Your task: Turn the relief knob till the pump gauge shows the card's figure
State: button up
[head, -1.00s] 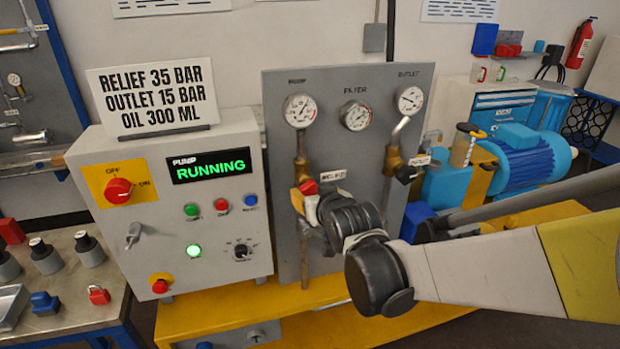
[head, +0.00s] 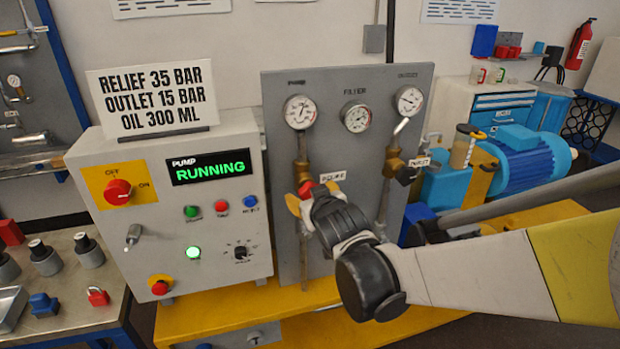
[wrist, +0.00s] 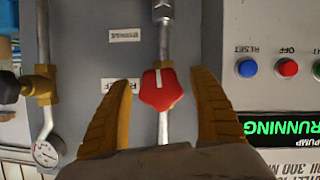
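The red relief knob (head: 306,188) sits on the pipe below the pump gauge (head: 299,112) on the grey panel. In the wrist view the knob (wrist: 161,92) is a red lobed handle with a white mark. My gripper (wrist: 165,80) is open, its two yellow-brown fingers on either side of the knob with gaps showing. In the head view my gripper (head: 303,203) partly covers the pipe below the knob. The pump gauge needle is too small to read surely. The card (head: 153,90) reads relief 35 bar, outlet 15 bar, oil 300 ml.
The control box (head: 168,210) left of the panel shows "PUMP RUNNING" and carries buttons and switches. A filter gauge (head: 356,117) and an outlet gauge (head: 409,101) are on the panel. The outlet valve (head: 405,175) is right of my gripper. A blue motor (head: 525,158) stands farther right.

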jog(key=v, duration=1.2)
jog(key=s+d+f+m+g+h, duration=0.1)
jog(key=s+d+f+m+g, duration=0.1)
jog(key=s+d, duration=0.6)
jog(key=s+d+f+m+g+h, duration=0.1)
jog(key=s+d+f+g, duration=0.3)
jog(key=s+d, duration=0.4)
jog(key=shift+s+f+m+h, duration=0.25)
jog(key=shift+f+m+h, duration=0.25)
jog(key=shift+m, duration=0.3)
dwell(1.3)
dwell(1.7)
